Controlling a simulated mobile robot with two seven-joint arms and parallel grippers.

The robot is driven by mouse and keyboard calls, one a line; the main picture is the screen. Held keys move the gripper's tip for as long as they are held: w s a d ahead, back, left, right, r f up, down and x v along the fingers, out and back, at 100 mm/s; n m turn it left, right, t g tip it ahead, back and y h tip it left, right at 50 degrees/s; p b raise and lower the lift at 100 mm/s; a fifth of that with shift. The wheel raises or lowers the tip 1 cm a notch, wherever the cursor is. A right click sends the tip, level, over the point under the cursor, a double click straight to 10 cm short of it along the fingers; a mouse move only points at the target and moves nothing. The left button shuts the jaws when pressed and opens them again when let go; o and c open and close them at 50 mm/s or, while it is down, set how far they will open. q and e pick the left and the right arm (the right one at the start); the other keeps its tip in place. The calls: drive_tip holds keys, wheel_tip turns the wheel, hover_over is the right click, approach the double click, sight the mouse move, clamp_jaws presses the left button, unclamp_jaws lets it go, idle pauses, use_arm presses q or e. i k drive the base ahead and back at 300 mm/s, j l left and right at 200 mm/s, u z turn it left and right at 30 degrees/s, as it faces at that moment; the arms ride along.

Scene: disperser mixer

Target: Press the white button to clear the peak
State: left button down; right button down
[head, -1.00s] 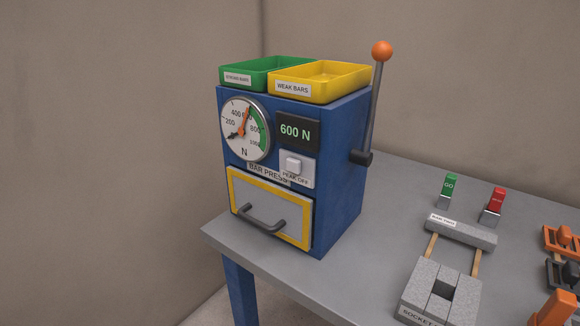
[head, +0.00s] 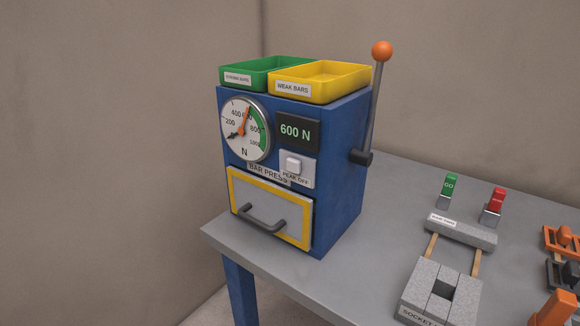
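The white button (head: 293,165) sits on a light plate labelled "PEAK OFF" on the front of the blue bar press (head: 340,170). The plate is just below a dark display (head: 297,132) that reads "600 N". Left of it is a round dial (head: 245,130) in newtons, with an orange needle near 600 and a dark needle at the low end. I cannot tell whether the button is pressed in. Neither of my grippers shows in the head view, and nothing covers the button.
A lever (head: 376,100) with an orange knob rises on the press's right side. Green (head: 245,83) and yellow (head: 340,92) trays sit on top. A handled yellow-framed door (head: 290,205) is below. Grey blocks (head: 440,285), green and red tags and orange parts (head: 562,238) occupy the table's right.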

sight(292, 166)
drive_tip(key=i+j+z, duration=0.1)
drive_tip(key=j, duration=0.85)
drive_tip(key=j+z, duration=0.1)
drive_tip(key=j, duration=0.9)
drive_tip(key=i, duration=0.05)
